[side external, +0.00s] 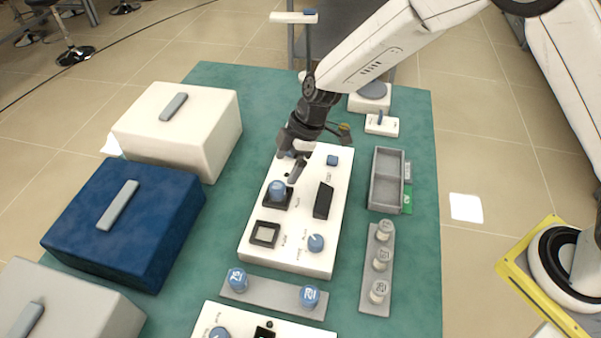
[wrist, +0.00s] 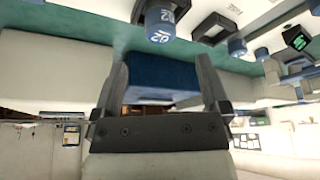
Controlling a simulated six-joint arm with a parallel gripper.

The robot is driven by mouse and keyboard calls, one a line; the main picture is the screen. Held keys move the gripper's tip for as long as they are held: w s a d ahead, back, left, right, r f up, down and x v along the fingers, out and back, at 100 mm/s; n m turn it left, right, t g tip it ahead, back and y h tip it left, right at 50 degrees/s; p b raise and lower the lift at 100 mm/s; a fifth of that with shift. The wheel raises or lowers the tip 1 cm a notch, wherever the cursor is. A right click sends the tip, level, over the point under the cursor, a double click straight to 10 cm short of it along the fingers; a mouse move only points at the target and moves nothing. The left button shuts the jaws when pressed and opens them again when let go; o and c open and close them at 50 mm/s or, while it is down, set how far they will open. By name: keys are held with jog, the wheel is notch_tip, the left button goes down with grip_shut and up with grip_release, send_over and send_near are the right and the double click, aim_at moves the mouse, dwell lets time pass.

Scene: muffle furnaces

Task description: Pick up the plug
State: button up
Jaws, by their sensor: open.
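A blue round-topped piece (side external: 277,187), which looks like the plug, stands upright in a black square socket on the white control panel (side external: 255,255). A blue box face (wrist: 160,88) shows behind the gap.
White (side external: 190,120) and blue (side external: 120,225) furnaces stand left, with a pale one in front. The panel has an empty square socket (side external: 265,234), a black rocker (side external: 324,200) and a blue knob (side external: 316,242). A grey tray (side external: 388,178) and weight racks stand right and in front.

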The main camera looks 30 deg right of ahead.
aim_at(278, 185)
jog(key=shift+x, duration=0.9)
jog(key=shift+f, duration=0.1)
jog(key=shift+x, duration=2.55)
jog(key=shift+d, duration=0.1)
grip_shut()
